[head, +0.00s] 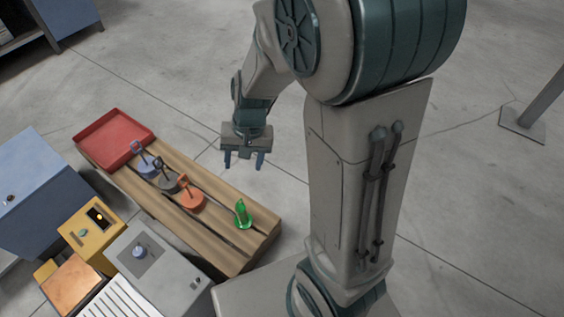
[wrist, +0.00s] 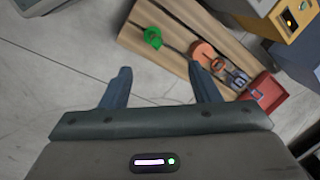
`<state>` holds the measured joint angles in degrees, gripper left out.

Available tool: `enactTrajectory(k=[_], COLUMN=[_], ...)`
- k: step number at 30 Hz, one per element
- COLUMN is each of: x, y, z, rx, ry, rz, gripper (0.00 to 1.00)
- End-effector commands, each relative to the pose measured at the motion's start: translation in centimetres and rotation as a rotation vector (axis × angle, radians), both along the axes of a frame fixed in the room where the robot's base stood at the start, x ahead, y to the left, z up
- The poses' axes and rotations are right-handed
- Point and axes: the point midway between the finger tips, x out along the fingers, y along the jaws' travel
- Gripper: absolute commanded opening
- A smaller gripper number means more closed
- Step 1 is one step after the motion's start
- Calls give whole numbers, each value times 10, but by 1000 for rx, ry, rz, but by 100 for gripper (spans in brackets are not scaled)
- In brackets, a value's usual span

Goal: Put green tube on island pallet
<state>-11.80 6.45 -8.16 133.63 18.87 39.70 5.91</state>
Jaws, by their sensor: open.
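The green tube (head: 243,216) stands on the near right end of a wooden slatted pallet (head: 158,200). It seems upright, with a thin stem or handle rising from it. In the wrist view the green tube (wrist: 153,38) shows beyond the fingers, on the pallet (wrist: 180,18). My gripper (head: 244,163) is open and empty, with its fingers pointing down, apart from the tube and beyond the pallet's far side in the head view. Both fingers show in the wrist view (wrist: 161,76) with nothing between them. I cannot tell whether this pallet is the island pallet.
Orange (head: 191,200), dark grey (head: 168,182) and blue (head: 147,164) handled pieces stand along the pallet. A red tray (head: 115,138) lies at its far left end. Yellow (head: 92,228) and grey (head: 158,275) machine boxes and a blue cabinet (head: 35,190) stand alongside. Floor beyond the pallet is clear.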

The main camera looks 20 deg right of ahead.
Motion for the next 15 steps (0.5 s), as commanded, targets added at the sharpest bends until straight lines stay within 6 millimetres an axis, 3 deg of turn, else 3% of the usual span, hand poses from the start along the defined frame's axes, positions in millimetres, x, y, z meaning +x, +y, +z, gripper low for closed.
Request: enactTrajectory(k=[1,6,15], x=[-10,-46,-94], y=[-6,-26,-55], z=[14,48,78], rx=[-7,-63,-185], ry=[-20,-65,-109], rz=[32,148,277], gripper=[56,56,56])
